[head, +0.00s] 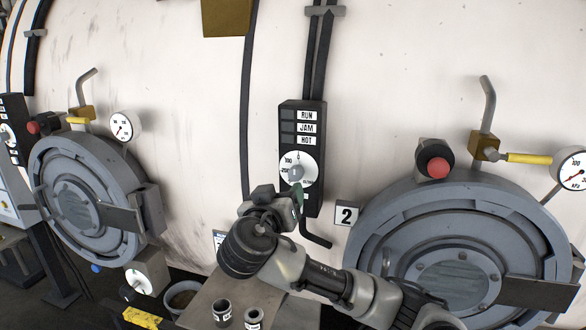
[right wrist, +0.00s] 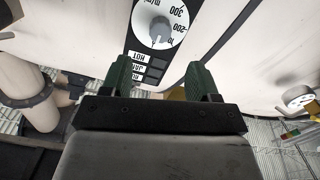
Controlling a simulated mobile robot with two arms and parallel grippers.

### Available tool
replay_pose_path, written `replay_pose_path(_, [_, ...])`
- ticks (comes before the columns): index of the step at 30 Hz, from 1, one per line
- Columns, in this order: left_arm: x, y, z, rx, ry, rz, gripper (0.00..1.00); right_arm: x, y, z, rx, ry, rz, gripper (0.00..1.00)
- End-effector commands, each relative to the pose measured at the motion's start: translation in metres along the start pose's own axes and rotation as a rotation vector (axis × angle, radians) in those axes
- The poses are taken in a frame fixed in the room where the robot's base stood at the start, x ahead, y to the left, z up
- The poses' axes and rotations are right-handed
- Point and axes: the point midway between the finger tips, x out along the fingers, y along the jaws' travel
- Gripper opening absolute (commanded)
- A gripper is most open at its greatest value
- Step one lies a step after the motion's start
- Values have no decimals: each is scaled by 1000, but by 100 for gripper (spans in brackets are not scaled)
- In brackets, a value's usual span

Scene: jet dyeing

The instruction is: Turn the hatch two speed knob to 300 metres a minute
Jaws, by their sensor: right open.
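The speed knob (head: 297,173) is a small grey knob on a round white dial, on a narrow black box (head: 287,205) under RUN, JAM and HOT labels. The box stands beside the hatch two plate (head: 346,214). In the right wrist view the knob (right wrist: 159,37) and dial appear upside down, with 300, 200 and part of 100 readable. I cannot tell its exact setting. My right gripper (head: 290,198) is just below the knob, partly over the lower dial. In the wrist view its green fingers (right wrist: 160,78) are open, empty and apart from the knob. My left gripper is out of view.
Hatch two (head: 455,262) bulges out right of the box, with a red button (head: 438,168) and gauge above. Another round hatch (head: 85,200) is at left. Small pots (head: 222,313) stand on a stand below.

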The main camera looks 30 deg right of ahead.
Motion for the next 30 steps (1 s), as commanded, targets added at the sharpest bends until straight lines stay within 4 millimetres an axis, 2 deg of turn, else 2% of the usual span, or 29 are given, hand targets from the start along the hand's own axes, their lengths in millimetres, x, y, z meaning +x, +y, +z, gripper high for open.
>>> replay_pose_path(15, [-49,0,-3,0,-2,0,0,88,1,-3,-8,-4,2,60])
replay_pose_path(21, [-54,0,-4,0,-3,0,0,102,-1,1,-6,-3,-1,60])
replay_pose_path(29, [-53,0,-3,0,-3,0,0,104,-1,2,-5,-3,-2,60])
replay_pose_path(30, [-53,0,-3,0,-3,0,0,104,-1,2,-5,-3,-2,57])
